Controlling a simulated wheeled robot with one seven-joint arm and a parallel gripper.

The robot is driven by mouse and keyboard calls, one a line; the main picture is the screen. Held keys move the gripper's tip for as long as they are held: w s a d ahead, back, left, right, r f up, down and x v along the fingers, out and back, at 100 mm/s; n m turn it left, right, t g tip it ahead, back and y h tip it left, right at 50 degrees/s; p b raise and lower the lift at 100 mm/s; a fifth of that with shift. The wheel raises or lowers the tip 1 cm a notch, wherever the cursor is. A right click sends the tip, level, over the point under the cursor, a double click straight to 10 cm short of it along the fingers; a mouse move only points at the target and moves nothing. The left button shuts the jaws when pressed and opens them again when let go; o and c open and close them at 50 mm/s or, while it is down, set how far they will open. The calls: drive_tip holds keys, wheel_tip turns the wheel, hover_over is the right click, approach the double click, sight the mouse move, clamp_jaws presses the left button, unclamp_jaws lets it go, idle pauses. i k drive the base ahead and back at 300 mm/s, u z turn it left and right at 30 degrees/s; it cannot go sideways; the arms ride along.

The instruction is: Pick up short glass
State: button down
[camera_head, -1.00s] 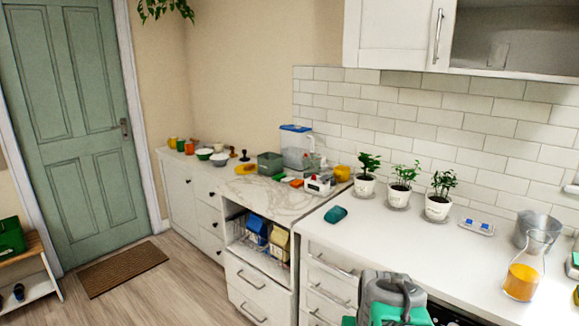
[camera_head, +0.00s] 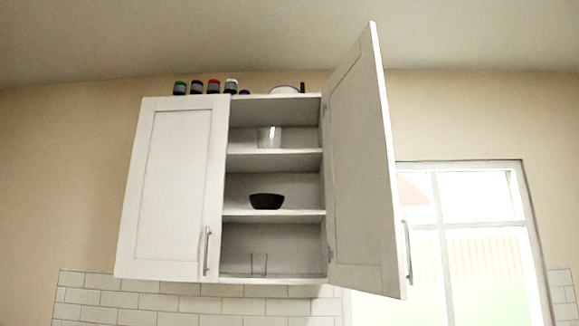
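A clear glass (camera_head: 259,264) stands on the bottom shelf of the open wall cabinet, behind the cabinet's lower edge. Its outline is faint against the pale interior. A second clear vessel (camera_head: 269,137), which looks like glass, stands on the top inside shelf. I cannot tell for sure which of the two is the short glass. My gripper is not in view.
The cabinet's right door (camera_head: 363,165) is swung open toward me; the left door (camera_head: 173,188) is shut. A dark bowl (camera_head: 267,201) sits on the middle shelf. Several jars (camera_head: 197,87) stand on top. A window (camera_head: 470,240) is at the right.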

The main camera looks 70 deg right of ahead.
sight(259, 262)
drive_tip(key=u, duration=1.5)
drive_tip(key=k, duration=2.3)
drive_tip(key=z, duration=2.4)
